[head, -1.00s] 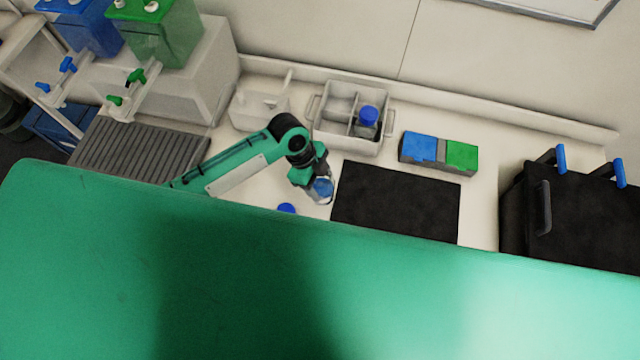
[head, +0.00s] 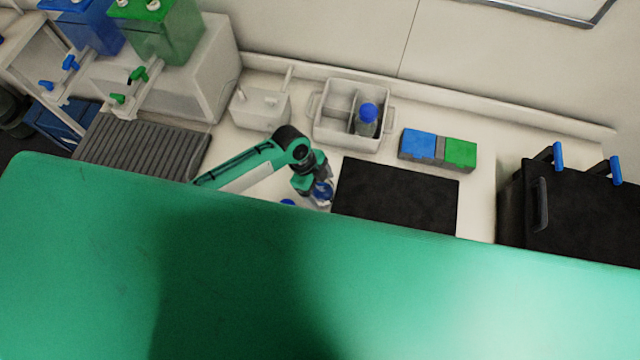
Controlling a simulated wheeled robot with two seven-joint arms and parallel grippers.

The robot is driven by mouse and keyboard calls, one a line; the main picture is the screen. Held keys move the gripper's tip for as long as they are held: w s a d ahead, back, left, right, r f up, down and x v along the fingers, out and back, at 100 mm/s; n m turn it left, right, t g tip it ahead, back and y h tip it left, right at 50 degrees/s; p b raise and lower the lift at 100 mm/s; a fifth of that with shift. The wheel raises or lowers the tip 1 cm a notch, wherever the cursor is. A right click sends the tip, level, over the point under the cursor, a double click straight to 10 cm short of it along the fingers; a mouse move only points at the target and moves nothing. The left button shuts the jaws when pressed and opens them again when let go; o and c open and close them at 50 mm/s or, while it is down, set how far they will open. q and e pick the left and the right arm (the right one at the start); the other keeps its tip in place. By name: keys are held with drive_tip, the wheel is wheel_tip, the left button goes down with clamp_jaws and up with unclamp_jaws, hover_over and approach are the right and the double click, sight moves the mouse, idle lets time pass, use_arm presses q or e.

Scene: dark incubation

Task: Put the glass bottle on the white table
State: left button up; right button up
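My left gripper (head: 322,194) is over the white table (head: 478,200), just left of the black mat. A clear glass bottle with blue on it (head: 325,190) is at its fingertips and moves with it, so it looks gripped. The fingers are small and partly hidden. A second blue-capped bottle (head: 367,118) stands upright in a compartment of the white divided tray (head: 328,131). A blue cap (head: 288,202) shows just left of the gripper, and what is under it is hidden by the green surface in front. My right gripper is not in view.
The black mat (head: 395,197) lies in the middle. A black box with blue handles (head: 575,210) stands right, a ribbed grey rack (head: 140,150) left. Bare tabletop shows right of the mat.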

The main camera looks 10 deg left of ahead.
use_arm(q)
drive_tip(key=shift+r, duration=0.2)
drive_tip(key=shift+w+a+r, duration=0.1)
drive_tip(key=shift+a+r, duration=0.1)
drive_tip(key=shift+r, duration=0.1)
drive_tip(key=s+b+v, duration=0.1)
drive_tip(key=b+v, duration=0.2)
drive_tip(key=v, duration=0.8)
drive_tip(key=shift+w, duration=0.5)
drive_tip(key=shift+a, duration=0.1)
